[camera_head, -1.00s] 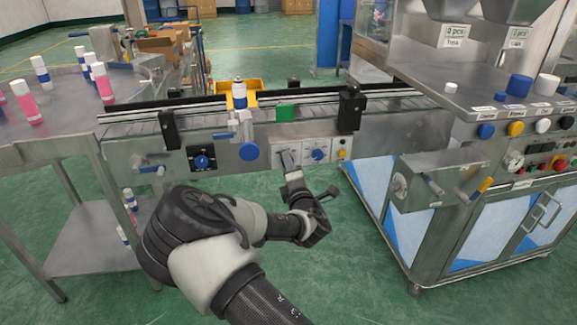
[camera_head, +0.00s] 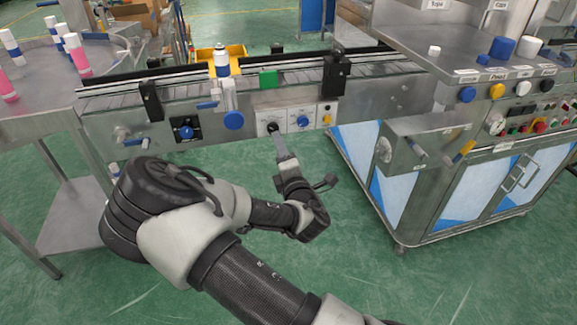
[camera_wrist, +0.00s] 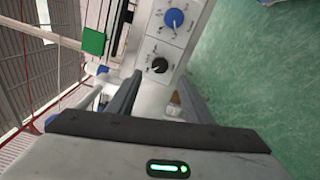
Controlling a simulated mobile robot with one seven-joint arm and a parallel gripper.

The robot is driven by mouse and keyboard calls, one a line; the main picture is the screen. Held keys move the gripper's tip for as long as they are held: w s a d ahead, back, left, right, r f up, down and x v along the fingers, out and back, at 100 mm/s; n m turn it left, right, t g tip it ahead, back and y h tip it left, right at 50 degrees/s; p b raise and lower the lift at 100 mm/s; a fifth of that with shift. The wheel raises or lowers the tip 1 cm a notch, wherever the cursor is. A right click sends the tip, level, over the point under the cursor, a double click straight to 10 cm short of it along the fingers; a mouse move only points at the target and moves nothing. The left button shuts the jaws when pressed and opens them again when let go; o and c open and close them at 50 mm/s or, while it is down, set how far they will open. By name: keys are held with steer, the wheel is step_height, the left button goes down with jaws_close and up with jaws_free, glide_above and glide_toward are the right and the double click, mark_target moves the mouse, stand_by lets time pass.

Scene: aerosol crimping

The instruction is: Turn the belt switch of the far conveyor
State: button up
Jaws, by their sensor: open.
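The conveyor (camera_head: 380,100) runs across the head view. Its white front panel (camera_head: 287,130) carries a black knob (camera_head: 272,127) and a blue knob (camera_head: 303,121); the labels are too small to tell which is the belt switch. A dark box with another blue knob (camera_head: 186,132) sits further left. My gripper (camera_head: 277,140) is just below the black knob. In the wrist view, the black knob (camera_wrist: 158,66) lies ahead, between the lines of the spread fingers of my gripper (camera_wrist: 157,88), apparently clear of both. The panel's blue knob (camera_wrist: 174,18) is beyond it. The jaws are empty.
A steel machine (camera_head: 470,180) stands at right, a table with bottles (camera_head: 40,90) at left. Green floor is free in front.

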steer(key=v, duration=0.9)
steer(key=shift+p, duration=0.3)
steer(key=d+m+g+h, duration=0.65)
steer(key=d+m, duration=0.25)
steer(key=m, duration=0.7)
steer(key=s+d+r+m+g+y, duration=0.1)
steer(key=s+d+r+m+g, duration=0.25)
steer(key=s+r, duration=0.75)
steer(key=s+d+r+m+g+y, duration=0.1)
steer(key=s+d+r+m+g, duration=0.2)
steer(key=s+r, duration=0.75)
steer(key=s+r+m+t+p, duration=0.1)
steer(key=s+r+p, duration=0.2)
steer(key=r+p, duration=1.5)
steer(key=p, duration=0.3)
steer(key=shift+a+r, duration=0.25)
steer(key=shift+r, duration=0.15)
